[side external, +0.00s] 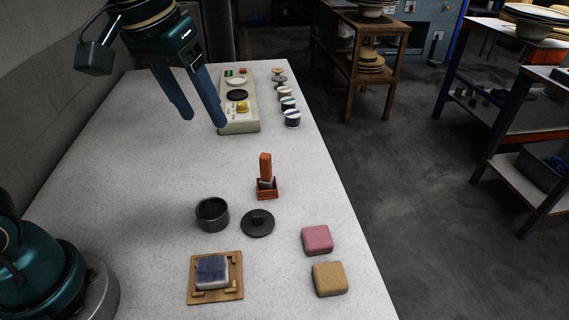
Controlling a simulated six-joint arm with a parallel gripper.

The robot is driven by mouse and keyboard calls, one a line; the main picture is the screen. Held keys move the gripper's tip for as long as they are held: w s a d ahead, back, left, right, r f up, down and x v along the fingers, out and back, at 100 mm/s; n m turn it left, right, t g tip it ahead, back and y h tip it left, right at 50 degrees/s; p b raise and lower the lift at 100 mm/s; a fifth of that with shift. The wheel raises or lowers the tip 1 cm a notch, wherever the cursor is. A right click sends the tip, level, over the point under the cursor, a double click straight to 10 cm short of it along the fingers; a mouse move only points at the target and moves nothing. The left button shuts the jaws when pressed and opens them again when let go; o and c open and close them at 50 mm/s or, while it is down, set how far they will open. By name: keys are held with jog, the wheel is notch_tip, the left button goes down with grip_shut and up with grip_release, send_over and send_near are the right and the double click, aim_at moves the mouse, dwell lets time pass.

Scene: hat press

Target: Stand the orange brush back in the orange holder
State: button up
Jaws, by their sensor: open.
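The orange brush (265,166) stands upright in the orange holder (267,192), near the right edge of the table. A grey band shows low on the brush, just above the holder's rim. The brush's lower end is hidden inside the holder. My gripper (205,122) is open and empty, its two fingers pointing down. It is up and to the left of the brush in the picture, apart from it.
A dark pot (212,214) and its lid (257,223) lie in front of the holder. A blue block sits on a wooden tray (238,293). Pink (317,240) and yellow (329,278) pads lie at right. A control panel (240,125) and several spools stand at the back.

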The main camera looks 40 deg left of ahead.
jog(key=s+a+f+m+t, duration=0.1)
jog(key=s+f, duration=0.3)
jog(key=s, duration=0.7)
jog(key=shift+a+f+m+t, duration=0.3)
jog(key=shift+f+m+t, duration=0.1)
jog(key=shift+m+t, duration=0.2)
